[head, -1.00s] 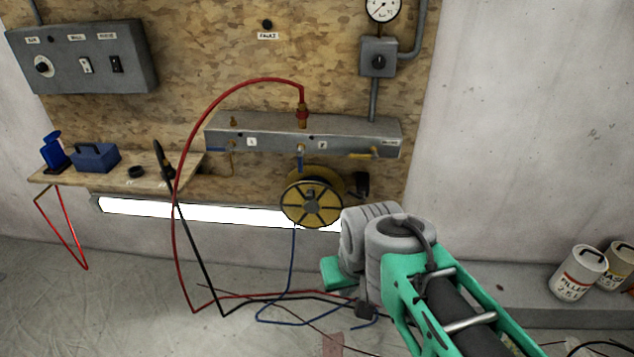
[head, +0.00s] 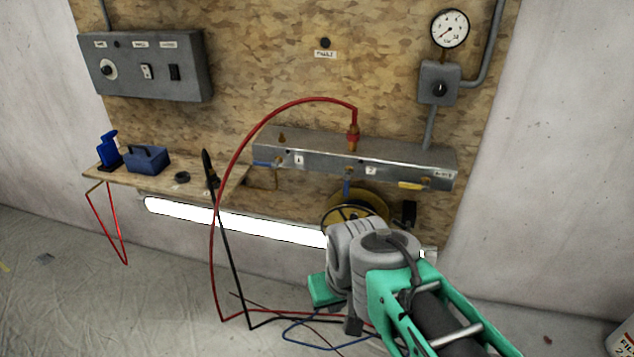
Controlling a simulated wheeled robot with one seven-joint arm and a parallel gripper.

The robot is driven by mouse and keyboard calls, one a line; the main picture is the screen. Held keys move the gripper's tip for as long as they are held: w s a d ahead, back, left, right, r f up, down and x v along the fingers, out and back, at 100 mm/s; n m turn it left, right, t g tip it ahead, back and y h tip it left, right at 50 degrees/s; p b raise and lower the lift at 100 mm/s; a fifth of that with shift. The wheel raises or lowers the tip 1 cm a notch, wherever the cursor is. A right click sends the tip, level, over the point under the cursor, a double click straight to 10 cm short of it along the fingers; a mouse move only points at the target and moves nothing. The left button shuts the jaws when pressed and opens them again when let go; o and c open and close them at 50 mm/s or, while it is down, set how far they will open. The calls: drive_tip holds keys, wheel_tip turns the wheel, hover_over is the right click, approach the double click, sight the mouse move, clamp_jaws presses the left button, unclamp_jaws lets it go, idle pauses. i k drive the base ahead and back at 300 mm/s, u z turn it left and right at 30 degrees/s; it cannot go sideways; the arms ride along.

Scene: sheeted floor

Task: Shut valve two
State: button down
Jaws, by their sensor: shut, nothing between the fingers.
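A grey metal manifold box (head: 320,156) is fixed to the chipboard wall panel. The label 2 (head: 371,170) is on its front, with valve two (head: 348,187) just left of it; its blue lever hangs straight down. Valve one, with a blue lever (head: 263,163) pointing left, is beside the label 1 (head: 299,160). A yellow lever (head: 411,185) lies sideways at the right end. My green and grey arm stands at lower right, below and in front of the manifold. My gripper cannot be made out; the arm seems to hide it.
A red hose (head: 238,150) loops from the manifold's top to the floor. A yellow cable reel (head: 341,208) hangs under valve two, partly behind my arm. A lit tube lamp (head: 235,222) and a wooden shelf (head: 222,192) are at left. A gauge (head: 450,28) is above right.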

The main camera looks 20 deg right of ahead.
sight(347, 176)
drive_tip(key=u, duration=0.3)
drive_tip(key=i, duration=1.1)
drive_tip(key=z, duration=0.2)
